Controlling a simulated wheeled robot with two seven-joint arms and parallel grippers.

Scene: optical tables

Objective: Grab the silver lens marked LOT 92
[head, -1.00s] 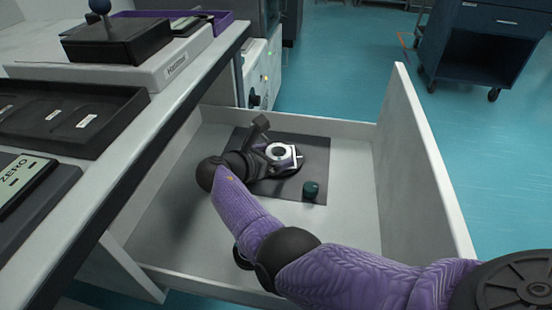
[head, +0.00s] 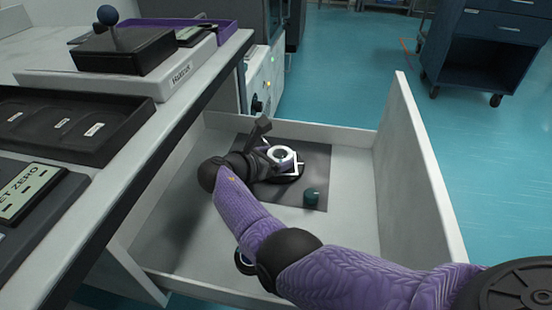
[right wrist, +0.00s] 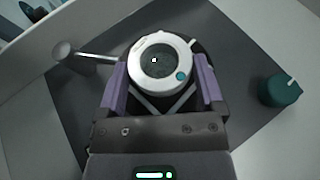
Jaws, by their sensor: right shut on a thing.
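A silver ring-shaped lens (head: 281,155) is in the open drawer, over a dark mat. My right gripper (head: 284,160) reaches down into the drawer and is shut on it. In the right wrist view the lens (right wrist: 160,62) sits between the two purple fingers (right wrist: 160,88), with a dark glass centre and a teal dot on its rim. A black round shape shows under it. I cannot read any LOT marking. Whether the lens is lifted or still resting cannot be told. My left gripper is not in view.
A teal knob-like cylinder (head: 312,197) stands on the dark mat (head: 316,165) right of the lens. A dark post with a rounded head (head: 262,126) is just behind it. White drawer walls (head: 405,150) surround the arm. The table with trays (head: 65,130) lies left.

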